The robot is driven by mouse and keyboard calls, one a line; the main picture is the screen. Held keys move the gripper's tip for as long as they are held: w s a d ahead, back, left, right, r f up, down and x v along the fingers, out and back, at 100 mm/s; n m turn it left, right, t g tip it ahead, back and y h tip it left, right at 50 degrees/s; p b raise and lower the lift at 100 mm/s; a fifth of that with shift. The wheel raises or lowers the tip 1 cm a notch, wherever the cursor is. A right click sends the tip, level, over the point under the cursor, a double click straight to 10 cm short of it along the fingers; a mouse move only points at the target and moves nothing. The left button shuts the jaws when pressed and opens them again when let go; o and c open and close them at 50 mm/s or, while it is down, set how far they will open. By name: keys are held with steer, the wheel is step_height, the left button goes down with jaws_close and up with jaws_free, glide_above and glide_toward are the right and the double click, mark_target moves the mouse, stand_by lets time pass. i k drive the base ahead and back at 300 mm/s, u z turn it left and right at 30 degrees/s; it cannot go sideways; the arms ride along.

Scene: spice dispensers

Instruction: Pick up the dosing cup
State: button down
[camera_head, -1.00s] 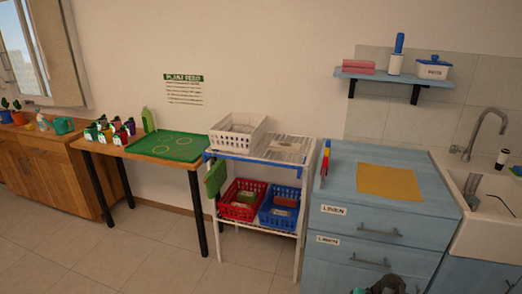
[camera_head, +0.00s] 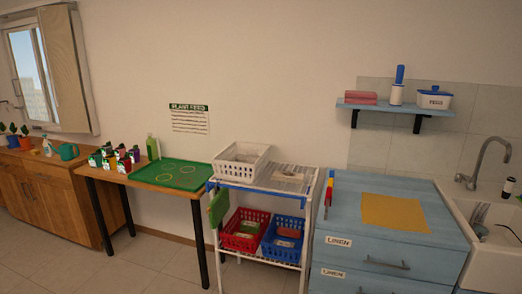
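I cannot pick out a dosing cup for certain at this size. Several small coloured bottles with pale tops (camera_head: 118,158) stand close together on the left part of the wooden table. A green tray (camera_head: 168,174) with yellow ring marks lies to their right and looks empty. A taller green bottle (camera_head: 152,148) stands behind, near the wall. My gripper is not in view.
A white rack (camera_head: 304,232) holds a white basket (camera_head: 241,160) on top and red (camera_head: 243,229) and blue (camera_head: 283,239) baskets below. A blue cabinet (camera_head: 335,220) bears a yellow cloth (camera_head: 394,211). A sink (camera_head: 492,250) is at right. Tiled floor (camera_head: 150,265) in front is clear.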

mark_target(479, 235)
steer(key=z, duration=4.25)
steer(key=i, duration=0.1)
steer(key=u, duration=2.85)
